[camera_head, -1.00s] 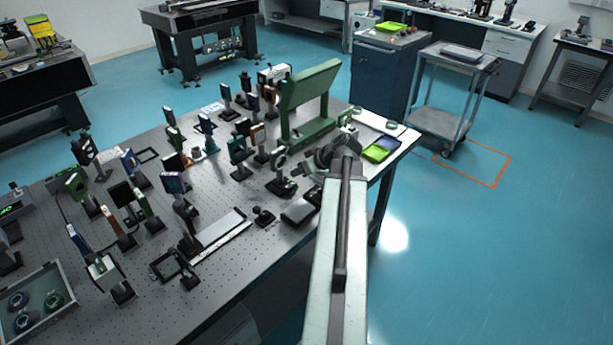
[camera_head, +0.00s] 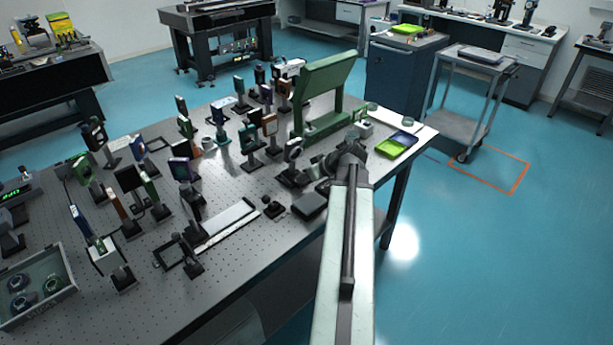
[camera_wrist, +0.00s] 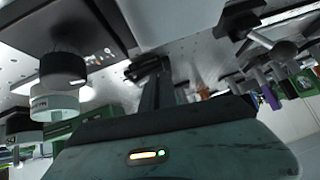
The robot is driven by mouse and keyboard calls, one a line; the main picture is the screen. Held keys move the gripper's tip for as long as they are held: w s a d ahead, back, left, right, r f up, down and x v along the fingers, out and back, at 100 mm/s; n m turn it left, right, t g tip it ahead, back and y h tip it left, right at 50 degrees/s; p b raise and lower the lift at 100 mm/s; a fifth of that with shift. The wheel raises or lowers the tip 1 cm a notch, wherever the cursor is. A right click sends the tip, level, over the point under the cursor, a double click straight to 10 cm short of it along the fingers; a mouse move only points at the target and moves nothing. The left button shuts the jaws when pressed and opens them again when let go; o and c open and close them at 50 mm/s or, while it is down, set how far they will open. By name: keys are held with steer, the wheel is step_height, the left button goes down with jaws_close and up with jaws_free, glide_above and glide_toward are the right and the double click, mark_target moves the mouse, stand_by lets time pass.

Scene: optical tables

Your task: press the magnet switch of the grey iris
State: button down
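The grey iris appears to be the upright grey ring (camera_head: 293,151) on a short post with a dark base (camera_head: 291,177), near the right end of the optical table (camera_head: 236,240). Its magnet switch is too small to make out in the head view. My gripper (camera_head: 347,158) is just right of this iris, above the table's front edge, apart from it as far as I can tell. In the wrist view my gripper's dark fingers (camera_wrist: 150,68) look closed together with nothing between them. A dark base with a rounded grey knob (camera_wrist: 285,49) shows at upper right there; I cannot tell its owner.
A green frame (camera_head: 322,95) stands behind my gripper, and a green-yellow tray (camera_head: 390,149) lies to its right. A dark box (camera_head: 309,204) and a small black part (camera_head: 272,207) lie near the front edge. Several mounted optics crowd the left.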

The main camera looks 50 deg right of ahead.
steer(key=shift+w+f, duration=0.1)
steer(key=shift+w, duration=0.1)
steer(key=shift+d, duration=0.9)
steer(key=shift+r, duration=0.2)
steer(key=s+a+r+p, duration=0.2)
steer(key=s+r+p, duration=0.5)
steer(key=r+p, duration=0.4)
